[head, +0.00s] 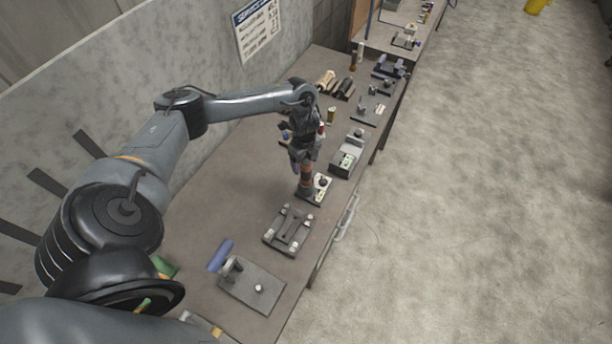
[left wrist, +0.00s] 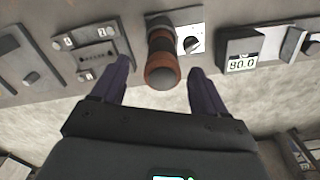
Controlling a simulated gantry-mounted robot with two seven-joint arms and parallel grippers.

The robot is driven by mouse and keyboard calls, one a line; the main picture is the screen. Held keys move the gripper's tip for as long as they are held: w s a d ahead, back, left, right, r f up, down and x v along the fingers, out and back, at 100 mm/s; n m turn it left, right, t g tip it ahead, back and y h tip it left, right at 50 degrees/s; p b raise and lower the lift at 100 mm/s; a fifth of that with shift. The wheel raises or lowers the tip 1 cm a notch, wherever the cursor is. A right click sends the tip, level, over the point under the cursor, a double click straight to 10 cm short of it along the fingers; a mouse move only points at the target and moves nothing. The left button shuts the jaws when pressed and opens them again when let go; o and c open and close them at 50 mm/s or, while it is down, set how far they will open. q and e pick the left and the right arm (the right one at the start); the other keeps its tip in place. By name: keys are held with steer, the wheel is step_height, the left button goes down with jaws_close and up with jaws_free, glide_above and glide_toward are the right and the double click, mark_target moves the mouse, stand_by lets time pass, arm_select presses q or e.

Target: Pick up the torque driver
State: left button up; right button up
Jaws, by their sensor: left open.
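The torque driver, as I take it, is an upright tool with an orange-brown and dark grip (head: 306,174). It stands by a small white-faced dial unit (head: 321,184) on the bench. In the left wrist view the driver (left wrist: 162,70) shows end-on, with its rounded end toward the camera. My left gripper (head: 303,160) is just above it, pointing down. In the left wrist view its two dark fingers (left wrist: 159,76) are spread, one on each side of the driver, with visible gaps. My right gripper is not in view.
A grey fixture plate (head: 290,230) and a plate with a blue-handled part (head: 252,285) lie nearer on the bench. A box with a display (head: 347,158) stands beyond the dial unit; it reads 80.0 in the wrist view (left wrist: 240,64). A wall is left of the bench, open floor right.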

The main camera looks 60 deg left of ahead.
mark_target(306, 178)
arm_select(q)
steer(key=shift+w+d+f+p, duration=0.15)
steer(key=shift+f+p, duration=0.5)
steer(key=shift+f, duration=1.85)
steer(key=shift+c, duration=0.3)
steer(key=c, duration=1.3)
